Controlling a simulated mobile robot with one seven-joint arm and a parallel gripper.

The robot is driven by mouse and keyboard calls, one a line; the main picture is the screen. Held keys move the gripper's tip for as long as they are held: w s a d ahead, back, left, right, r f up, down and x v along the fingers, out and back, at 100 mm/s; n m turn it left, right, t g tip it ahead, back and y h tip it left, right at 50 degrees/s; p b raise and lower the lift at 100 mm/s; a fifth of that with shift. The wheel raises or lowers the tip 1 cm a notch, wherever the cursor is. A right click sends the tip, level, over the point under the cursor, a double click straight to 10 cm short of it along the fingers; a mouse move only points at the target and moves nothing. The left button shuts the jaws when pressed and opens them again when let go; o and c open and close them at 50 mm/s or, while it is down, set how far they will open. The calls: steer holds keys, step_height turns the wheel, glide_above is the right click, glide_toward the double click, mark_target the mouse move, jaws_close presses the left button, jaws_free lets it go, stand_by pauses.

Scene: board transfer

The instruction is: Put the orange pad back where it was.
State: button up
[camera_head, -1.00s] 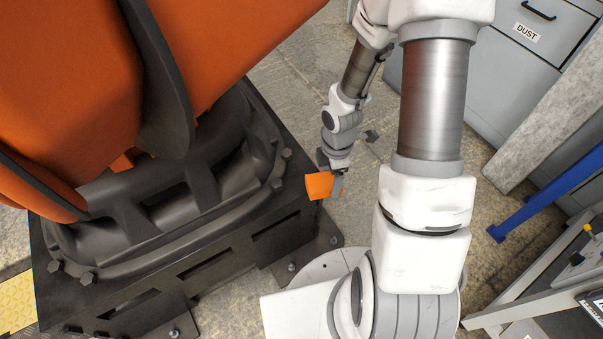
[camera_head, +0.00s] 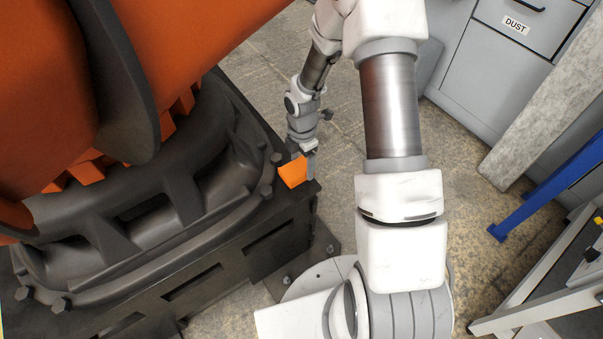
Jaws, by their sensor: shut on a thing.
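The orange pad (camera_head: 293,172) is a small flat-faced piece at the right corner of the black machine base (camera_head: 262,238). My gripper (camera_head: 306,163) is shut on the pad, with one grey finger showing along its right side. The pad overlaps the top of the base's corner in the picture. I cannot tell whether it touches the base or is held just above it. The other finger is mostly hidden.
A big orange machine body (camera_head: 215,35) rises from the black base at the left. Grey cabinets (camera_head: 495,85), a concrete post (camera_head: 545,110) and a blue bar (camera_head: 550,185) stand at the right. Bare floor (camera_head: 345,125) lies between.

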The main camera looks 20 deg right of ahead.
mark_target(302, 171)
steer(key=shift+w+f+b, duration=0.15)
steer(key=shift+f+b, duration=0.7)
steer(key=shift+f, duration=1.2)
steer(key=shift+f, duration=0.25)
steer(key=o, duration=1.3)
steer(key=shift+r, duration=0.1)
steer(key=shift+r, duration=0.1)
step_height(302, 171, up, 12)
steer(key=p, duration=0.4)
steer(key=shift+p, duration=0.3)
